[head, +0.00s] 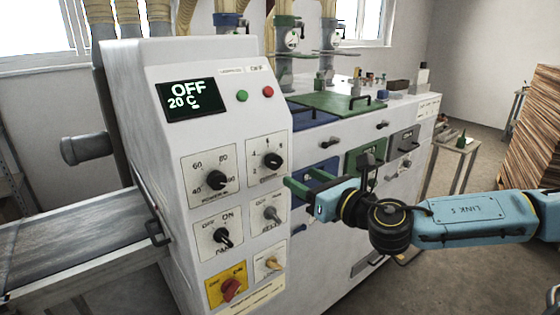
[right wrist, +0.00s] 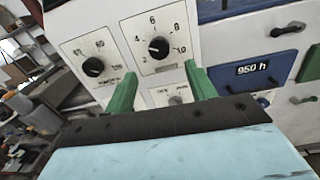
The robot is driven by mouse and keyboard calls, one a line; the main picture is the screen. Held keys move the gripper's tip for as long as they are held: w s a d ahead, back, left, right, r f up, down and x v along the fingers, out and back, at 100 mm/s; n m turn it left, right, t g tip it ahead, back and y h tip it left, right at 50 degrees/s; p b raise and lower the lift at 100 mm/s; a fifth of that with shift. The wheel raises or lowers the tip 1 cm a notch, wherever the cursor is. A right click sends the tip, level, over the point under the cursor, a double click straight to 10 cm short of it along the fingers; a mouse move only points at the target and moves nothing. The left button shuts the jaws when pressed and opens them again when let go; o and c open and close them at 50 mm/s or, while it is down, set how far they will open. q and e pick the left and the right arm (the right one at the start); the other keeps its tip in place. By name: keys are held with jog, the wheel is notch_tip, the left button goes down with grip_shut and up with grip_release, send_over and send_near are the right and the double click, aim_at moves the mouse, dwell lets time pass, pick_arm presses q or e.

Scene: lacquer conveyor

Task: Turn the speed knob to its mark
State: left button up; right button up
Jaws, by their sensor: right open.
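A black round knob (head: 272,160) sits on a white dial plate with a numbered scale, at the upper right of the machine's control panel. It also shows in the right wrist view (right wrist: 159,47), just beyond the fingertips. Its label is too small to read, so I cannot tell surely that it is the speed knob. Its mark and exact pointer angle are unclear. My right gripper (head: 299,177) is open, with two green fingers pointing at the panel. In the right wrist view, the fingers (right wrist: 160,72) stand apart and empty, below the knob. My left gripper is not in view.
Left of that knob is a larger-scaled dial (head: 217,180). Below are a black switch (head: 222,238), a grey toggle (head: 271,213) and a red-on-yellow switch (head: 231,289). The display (head: 193,99) reads OFF, 20 C. A conveyor (head: 70,245) runs out at left.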

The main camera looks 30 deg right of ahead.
aim_at(276, 164)
jog(key=w+p, duration=0.1)
jog(key=w, duration=0.3)
jog(key=w+p, duration=0.1)
jog(key=w, duration=0.2)
jog(key=shift+w+a+r+p, duration=0.1)
jog(key=shift+a+p, duration=0.2)
jog(key=shift+a, duration=0.1)
jog(key=shift+w+a, duration=0.1)
jog(key=shift+w, duration=0.65)
jog(key=c, duration=1)
